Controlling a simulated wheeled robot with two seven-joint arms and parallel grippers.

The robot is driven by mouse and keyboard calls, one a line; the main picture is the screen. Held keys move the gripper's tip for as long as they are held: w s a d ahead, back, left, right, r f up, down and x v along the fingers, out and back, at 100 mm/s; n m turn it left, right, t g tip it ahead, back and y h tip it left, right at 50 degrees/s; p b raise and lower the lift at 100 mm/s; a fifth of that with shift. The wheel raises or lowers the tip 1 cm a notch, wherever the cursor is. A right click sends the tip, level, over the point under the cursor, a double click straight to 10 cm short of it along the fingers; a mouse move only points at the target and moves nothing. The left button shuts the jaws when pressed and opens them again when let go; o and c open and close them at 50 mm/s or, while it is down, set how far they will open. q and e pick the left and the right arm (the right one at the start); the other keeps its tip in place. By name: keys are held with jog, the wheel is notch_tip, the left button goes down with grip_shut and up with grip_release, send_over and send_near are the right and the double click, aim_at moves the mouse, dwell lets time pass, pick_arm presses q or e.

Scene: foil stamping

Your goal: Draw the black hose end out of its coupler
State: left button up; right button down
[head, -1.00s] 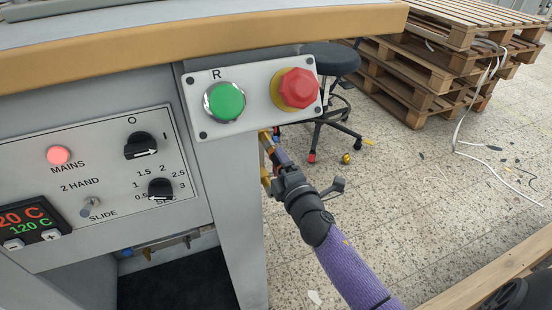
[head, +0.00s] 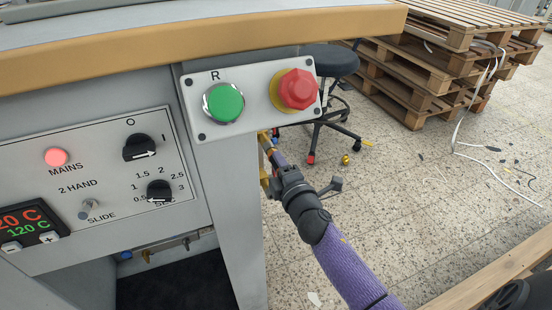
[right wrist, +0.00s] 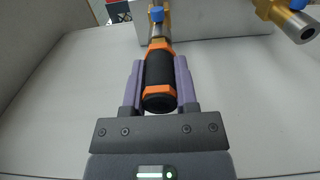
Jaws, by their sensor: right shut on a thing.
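The black hose end (right wrist: 160,75), a black cylinder with orange collars, lies between the two purple fingers of my right gripper (right wrist: 160,81) in the right wrist view. The gripper is shut on it. Beyond its far collar is a short metal piece, in line with a brass coupler with a blue part (right wrist: 157,14) at the top edge. I cannot tell how deep the end sits in it. In the head view my right gripper (head: 275,158) is beside the machine's leg, with a bit of orange showing at its tip. My left gripper is not in view.
A second brass fitting with an open metal tube (right wrist: 296,20) is at upper right in the wrist view. The grey machine leg (head: 232,220) stands just left of my arm, below the button box (head: 251,112). A stool (head: 331,60) and pallets (head: 430,75) stand behind on open floor.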

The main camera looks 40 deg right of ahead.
jog(key=shift+p+v, duration=0.4)
jog(key=shift+v, duration=1.55)
jog(key=v, duration=0.7)
jog(key=shift+p, duration=0.35)
jog(key=shift+a, duration=0.1)
